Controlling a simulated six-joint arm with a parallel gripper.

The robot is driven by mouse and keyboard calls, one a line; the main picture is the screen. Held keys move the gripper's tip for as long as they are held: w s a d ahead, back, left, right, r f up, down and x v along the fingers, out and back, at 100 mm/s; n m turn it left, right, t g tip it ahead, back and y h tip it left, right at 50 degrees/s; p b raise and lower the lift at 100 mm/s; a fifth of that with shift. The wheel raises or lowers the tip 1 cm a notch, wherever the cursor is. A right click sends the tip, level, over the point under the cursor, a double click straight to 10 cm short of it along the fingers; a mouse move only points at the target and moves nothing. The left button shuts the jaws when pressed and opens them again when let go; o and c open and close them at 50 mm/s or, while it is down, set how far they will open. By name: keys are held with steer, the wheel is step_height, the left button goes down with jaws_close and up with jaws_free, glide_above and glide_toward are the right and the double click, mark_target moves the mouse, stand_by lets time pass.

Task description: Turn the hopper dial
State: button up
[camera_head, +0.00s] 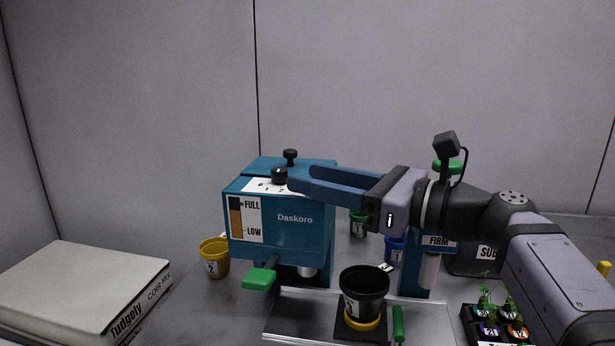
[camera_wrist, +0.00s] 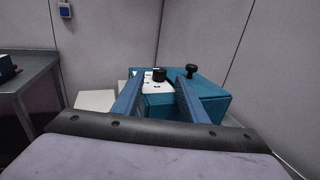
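The hopper is a teal box marked Daskoro (camera_head: 295,232) with a FULL/LOW level strip on its front. The black dial (camera_head: 279,175) sits on its top, on a white plate with numbers; it also shows in the wrist view (camera_wrist: 159,75). A black knob (camera_head: 290,157) stands further back on the lid, and in the wrist view it is right of the dial (camera_wrist: 191,70). My gripper (camera_wrist: 157,90) is open, its two blue fingers apart. In the head view its fingertips (camera_head: 296,178) are beside the dial. In the wrist view the dial shows between the fingers; contact cannot be told.
A black pot (camera_head: 364,285) stands on a yellow ring below the hopper. A green lever (camera_head: 259,279) sticks out at the hopper's lower front. A yellow cup (camera_head: 214,258) is left of it. A Tudgely coir book-shaped block (camera_head: 80,285) lies far left. Seedlings (camera_head: 490,305) stand right.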

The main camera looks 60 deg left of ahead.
steer(key=shift+s+a+r+y+p, duration=0.1)
steer(key=shift+s+r+y+p, duration=0.15)
steer(key=shift+r+p, duration=0.8)
steer(key=shift+s+a+r+y+p, duration=0.1)
steer(key=shift+s+r+y+p, duration=0.15)
steer(key=shift+p, duration=1.45)
steer(key=r+m+t+p, duration=0.1)
steer(key=p, duration=0.3)
steer(key=shift+s, duration=0.15)
steer(key=shift+d+m+y+p, duration=0.1)
steer(key=shift+m+y+p, duration=0.25)
steer(key=shift+p, duration=0.9)
steer(key=shift+s+d+t+p, duration=0.15)
steer(key=shift+t+p, duration=0.45)
steer(key=shift+p, duration=0.6)
steer(key=d+f+m+t+p, duration=0.1)
steer(key=f+p, duration=0.1)
steer(key=p, duration=0.1)
steer(key=d+f+m+t+p, duration=0.1)
steer(key=d+t+p, duration=0.1)
steer(key=p, duration=0.1)
steer(key=shift+s+d+f, duration=0.15)
steer(key=shift+s+f, duration=0.05)
steer(key=shift+f, duration=0.15)
